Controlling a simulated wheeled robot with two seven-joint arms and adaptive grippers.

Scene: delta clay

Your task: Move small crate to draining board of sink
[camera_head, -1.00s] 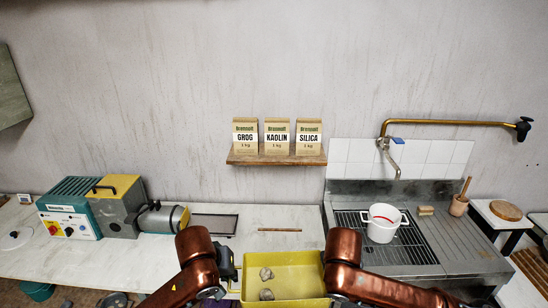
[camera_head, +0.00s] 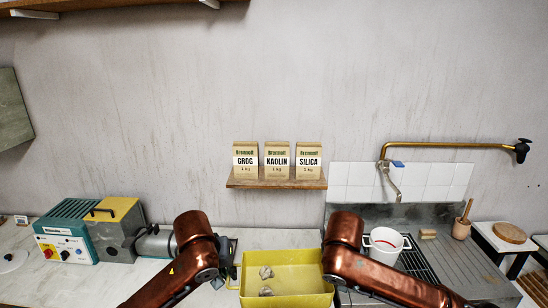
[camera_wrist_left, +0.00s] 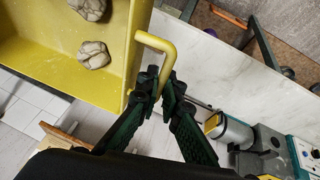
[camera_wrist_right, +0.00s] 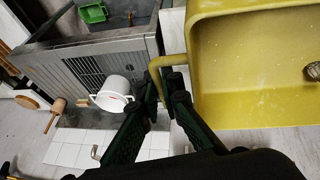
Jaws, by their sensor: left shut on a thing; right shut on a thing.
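The small yellow crate (camera_head: 290,299) is at the bottom middle of the head view, between my arms, with two grey lumps (camera_head: 265,272) inside. My left gripper (camera_wrist_left: 161,92) is shut on the crate's left handle (camera_wrist_left: 158,44). My right gripper (camera_wrist_right: 164,84) is shut on the right handle (camera_wrist_right: 155,68). In the head view my left gripper (camera_head: 230,262) shows partly and the right one is hidden behind its arm. The sink's ribbed draining board (camera_head: 452,262) is at the right, beside the grated part (camera_head: 415,264).
A white pot (camera_head: 384,246) stands on the grating. The tap (camera_head: 392,180) hangs above. Machines (camera_head: 115,228) stand on the counter at the left.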

